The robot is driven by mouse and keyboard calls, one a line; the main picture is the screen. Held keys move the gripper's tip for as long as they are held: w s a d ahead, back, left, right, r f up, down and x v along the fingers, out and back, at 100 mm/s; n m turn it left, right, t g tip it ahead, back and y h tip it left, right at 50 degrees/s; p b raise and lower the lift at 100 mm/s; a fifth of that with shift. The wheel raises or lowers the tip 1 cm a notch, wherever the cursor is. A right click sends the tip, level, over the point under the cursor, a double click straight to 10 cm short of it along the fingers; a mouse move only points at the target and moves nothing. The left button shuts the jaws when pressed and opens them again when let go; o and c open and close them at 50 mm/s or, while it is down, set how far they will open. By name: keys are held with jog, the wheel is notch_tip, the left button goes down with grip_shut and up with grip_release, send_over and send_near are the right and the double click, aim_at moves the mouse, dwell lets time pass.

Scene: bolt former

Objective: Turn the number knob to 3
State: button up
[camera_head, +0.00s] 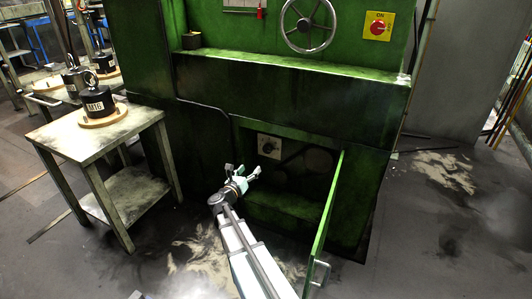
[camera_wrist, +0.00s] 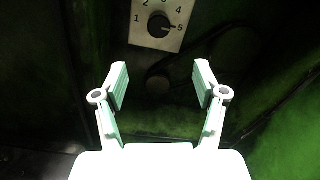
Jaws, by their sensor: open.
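The number knob (camera_wrist: 159,26) is a round black dial on a pale plate (camera_wrist: 142,40) in the wrist view. The plate carries the numbers 1, 2, 4 and 5, with the top number cut off by the picture edge. The knob's white mark points right, towards 5. In the head view, the knob (camera_head: 267,147) sits inside the open lower compartment of the green machine (camera_head: 285,100). My gripper (camera_wrist: 160,80) is open and empty, below the knob in the wrist view and apart from it. In the head view, my gripper (camera_head: 243,172) is in front of the compartment, to the knob's lower left.
The compartment's green door (camera_head: 327,215) stands open at the right, its handle (camera_head: 318,272) low. A table (camera_head: 95,135) with a black M16 weight (camera_head: 97,103) stands at the left. A handwheel (camera_head: 308,25) and a red switch (camera_head: 378,26) are higher on the machine.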

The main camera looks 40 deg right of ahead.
aim_at(266, 150)
jog(key=b+x, duration=0.4)
jog(key=x, duration=1.2)
jog(key=shift+w+d, duration=0.25)
jog(key=shift+w, duration=0.1)
jog(key=c, duration=1.1)
